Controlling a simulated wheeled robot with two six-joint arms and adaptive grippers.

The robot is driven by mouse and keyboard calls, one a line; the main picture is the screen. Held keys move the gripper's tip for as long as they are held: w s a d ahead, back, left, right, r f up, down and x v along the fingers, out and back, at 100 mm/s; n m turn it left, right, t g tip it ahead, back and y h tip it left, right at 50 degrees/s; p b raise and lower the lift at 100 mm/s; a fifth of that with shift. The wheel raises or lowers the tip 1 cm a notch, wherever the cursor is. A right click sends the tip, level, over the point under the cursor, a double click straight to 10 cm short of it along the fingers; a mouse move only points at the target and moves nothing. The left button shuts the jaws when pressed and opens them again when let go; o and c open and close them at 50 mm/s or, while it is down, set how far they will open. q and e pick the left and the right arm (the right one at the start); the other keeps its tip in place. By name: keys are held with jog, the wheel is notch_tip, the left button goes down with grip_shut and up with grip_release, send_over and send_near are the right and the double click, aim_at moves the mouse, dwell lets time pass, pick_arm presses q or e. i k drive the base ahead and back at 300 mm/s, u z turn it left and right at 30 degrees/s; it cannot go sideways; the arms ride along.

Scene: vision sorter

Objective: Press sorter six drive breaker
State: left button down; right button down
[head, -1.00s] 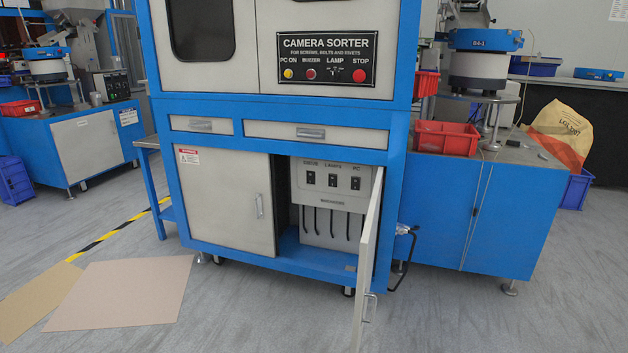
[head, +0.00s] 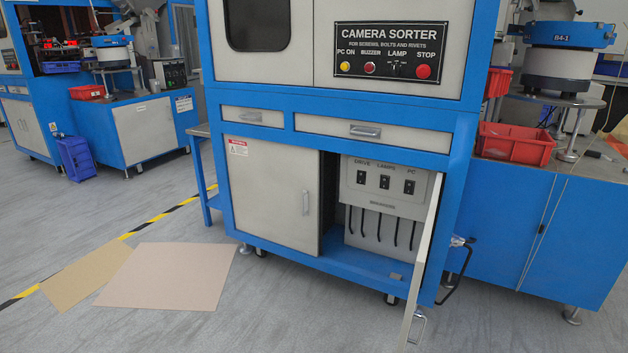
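The blue and grey camera sorter (head: 385,122) fills the middle of the head view. Its lower right door (head: 429,255) stands open toward me. Inside is a grey breaker box (head: 375,200) with three black switches labelled DRIVE, LAMPS and PC. The drive breaker (head: 361,184) is the leftmost switch. Its up or down position is too small to tell. Several black cables hang below the box. The lower left door (head: 278,197) is shut. Neither of my grippers is in view.
Two flat cardboard sheets, one pinkish (head: 165,277) and one tan (head: 85,272), lie on the floor at left beside yellow-black tape. A blue cabinet with a red bin (head: 516,146) adjoins at right. Grey floor in front is clear.

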aim_at(360, 179)
jog(key=u, duration=0.75)
jog(key=i, duration=0.9)
jog(key=u, duration=0.5)
jog(key=i, duration=1.15)
jog(key=z, duration=1.05)
jog(key=i, duration=0.6)
jog(key=z, duration=0.45)
